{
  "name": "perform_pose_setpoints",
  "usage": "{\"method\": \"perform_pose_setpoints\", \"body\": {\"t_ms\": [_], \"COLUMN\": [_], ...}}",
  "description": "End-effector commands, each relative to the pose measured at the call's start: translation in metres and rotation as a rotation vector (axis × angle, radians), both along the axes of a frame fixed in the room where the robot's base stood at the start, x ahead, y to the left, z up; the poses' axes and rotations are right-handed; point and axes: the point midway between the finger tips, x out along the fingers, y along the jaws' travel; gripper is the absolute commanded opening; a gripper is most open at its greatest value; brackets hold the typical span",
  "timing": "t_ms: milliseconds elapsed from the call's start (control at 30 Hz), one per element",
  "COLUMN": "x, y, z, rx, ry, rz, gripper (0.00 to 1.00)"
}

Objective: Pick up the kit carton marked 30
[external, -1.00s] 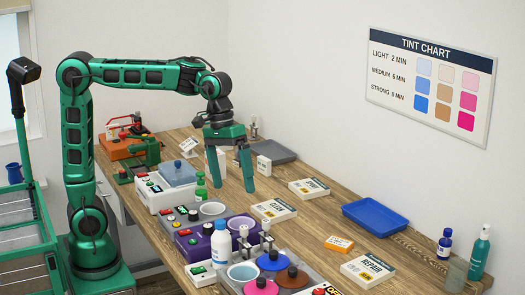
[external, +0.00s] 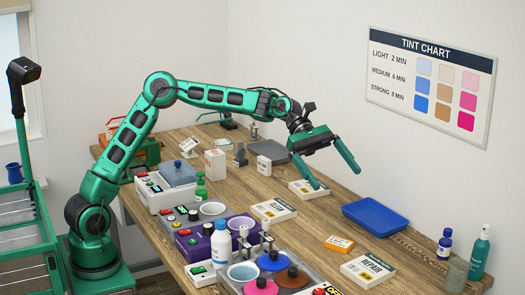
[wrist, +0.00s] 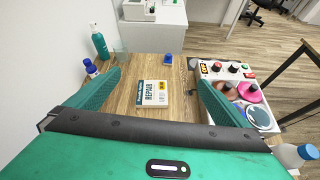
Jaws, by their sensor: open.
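Several white cartons lie flat on the wooden table. In the external view one (external: 310,189) is beside my gripper's lower finger, one (external: 274,210) lies by the bowls, and one reading REPAIR (external: 368,270) lies near the front right. My gripper (external: 338,179), also in the wrist view (wrist: 158,77), is open and empty, above the table, tilted.
A blue tray (external: 375,218) lies on the right, with an orange box (external: 339,244) in front. A blue bottle (external: 445,244) and a teal bottle (external: 479,252) stand at the right. Bowls and a white bottle (external: 221,247) crowd the left. Bare wood lies between.

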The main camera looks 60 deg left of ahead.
Motion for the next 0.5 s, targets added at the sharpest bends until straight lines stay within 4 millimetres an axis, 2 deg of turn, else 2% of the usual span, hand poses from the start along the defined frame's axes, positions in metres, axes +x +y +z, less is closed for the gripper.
{"method": "perform_pose_setpoints", "body": {"t_ms": [233,500], "x": [0.028,0.024], "y": [0.007,0.006], "z": [0.006,-0.083], "rx": [-0.103,-0.093], "ry": [0.112,0.111], "rz": [0.078,0.073], "gripper": [1.0,1.0]}}
